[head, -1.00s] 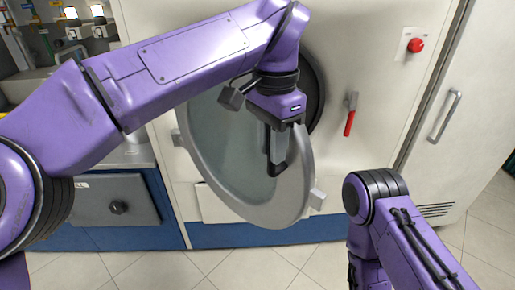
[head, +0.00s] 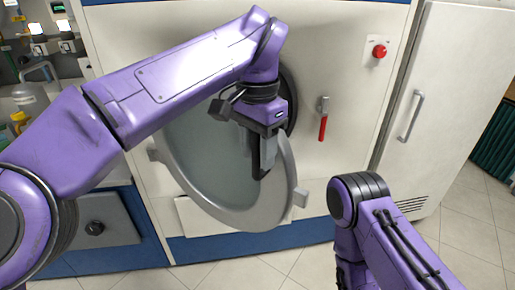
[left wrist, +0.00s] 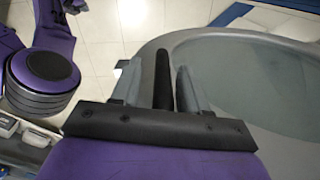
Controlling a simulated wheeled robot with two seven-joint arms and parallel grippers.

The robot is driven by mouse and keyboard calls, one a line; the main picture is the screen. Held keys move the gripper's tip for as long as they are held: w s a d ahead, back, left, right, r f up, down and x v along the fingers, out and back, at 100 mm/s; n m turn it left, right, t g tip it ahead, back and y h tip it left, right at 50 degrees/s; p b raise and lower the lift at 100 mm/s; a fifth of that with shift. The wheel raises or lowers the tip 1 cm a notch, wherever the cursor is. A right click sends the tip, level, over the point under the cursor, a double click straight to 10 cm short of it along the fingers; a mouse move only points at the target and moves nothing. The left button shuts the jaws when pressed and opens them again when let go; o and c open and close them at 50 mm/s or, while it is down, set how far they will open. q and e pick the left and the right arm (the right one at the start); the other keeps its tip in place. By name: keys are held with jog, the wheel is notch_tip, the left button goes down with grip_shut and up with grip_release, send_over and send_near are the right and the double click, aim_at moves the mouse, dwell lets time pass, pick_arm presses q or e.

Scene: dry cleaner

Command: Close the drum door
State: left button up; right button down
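The round drum door (head: 273,208) stands open, swung out from the pale machine front, with a grey rim and a glassy middle. Part of the dark drum opening (head: 289,100) shows behind it. My left gripper (head: 262,158) is at the door's upper right part, pointing down. A dark bar-like handle (left wrist: 163,82) lies between its two fingers in the left wrist view, beside the door's rim. I cannot tell whether the fingers press on it. My right arm shows at the lower right; its gripper is out of view.
A red-handled lever (head: 323,125) and a red button (head: 380,51) are on the machine front, right of the door. A white cabinet (head: 440,110) stands further right. A grey drawer-like panel (head: 108,222) is at left. Tiled floor (head: 480,235) is clear at lower right.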

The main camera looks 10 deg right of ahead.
pick_arm(q)
jog(key=shift+w+a+r+p, duration=0.1)
jog(key=shift+w+r+p, duration=0.05)
jog(key=shift+r+p, duration=0.35)
jog(key=r+p, duration=0.4)
jog(key=r, duration=0.1)
jog(key=r+p, duration=0.4)
jog(key=shift+s+r, duration=0.2)
jog(key=shift+r, duration=0.2)
jog(key=shift+f, duration=0.1)
